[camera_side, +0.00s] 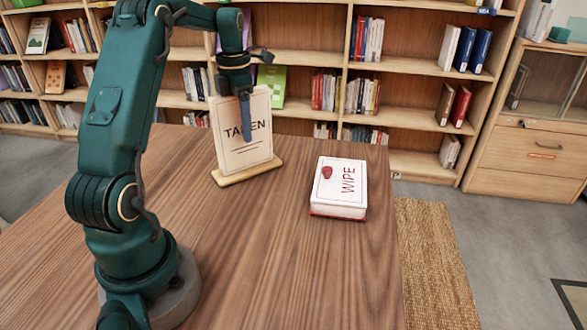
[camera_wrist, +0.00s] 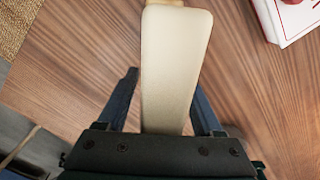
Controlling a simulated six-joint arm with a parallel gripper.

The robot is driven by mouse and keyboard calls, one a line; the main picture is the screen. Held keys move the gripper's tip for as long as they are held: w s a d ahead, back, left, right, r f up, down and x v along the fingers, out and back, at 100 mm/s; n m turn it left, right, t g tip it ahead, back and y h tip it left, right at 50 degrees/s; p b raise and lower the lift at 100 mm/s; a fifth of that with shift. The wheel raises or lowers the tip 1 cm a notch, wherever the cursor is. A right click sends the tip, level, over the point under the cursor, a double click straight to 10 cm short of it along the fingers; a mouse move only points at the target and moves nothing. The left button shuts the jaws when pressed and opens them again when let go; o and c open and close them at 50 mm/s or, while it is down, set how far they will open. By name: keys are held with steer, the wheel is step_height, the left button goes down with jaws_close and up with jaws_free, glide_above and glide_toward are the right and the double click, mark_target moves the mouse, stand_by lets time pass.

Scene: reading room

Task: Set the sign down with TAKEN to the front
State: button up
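The sign is a cream panel (camera_side: 236,150) on a pale wooden base (camera_side: 249,171). It stands nearly upright in the side view, and its face with the word TAKEN is turned to that camera. My gripper (camera_side: 246,108) comes from above and has one finger in front of the face, over the middle of the word. The far finger is hidden in the side view. I cannot tell whether the base touches the table.
A white and red box (camera_side: 335,185) marked WIPE lies on the wooden table (camera_side: 265,255), right of the sign; its corner shows in the wrist view (camera_wrist: 290,18). The table front is clear. Bookshelves stand behind, and a woven mat (camera_side: 430,255) lies on the floor at right.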

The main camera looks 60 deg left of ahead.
mark_target(238, 103)
steer(key=shift+r, duration=2.55)
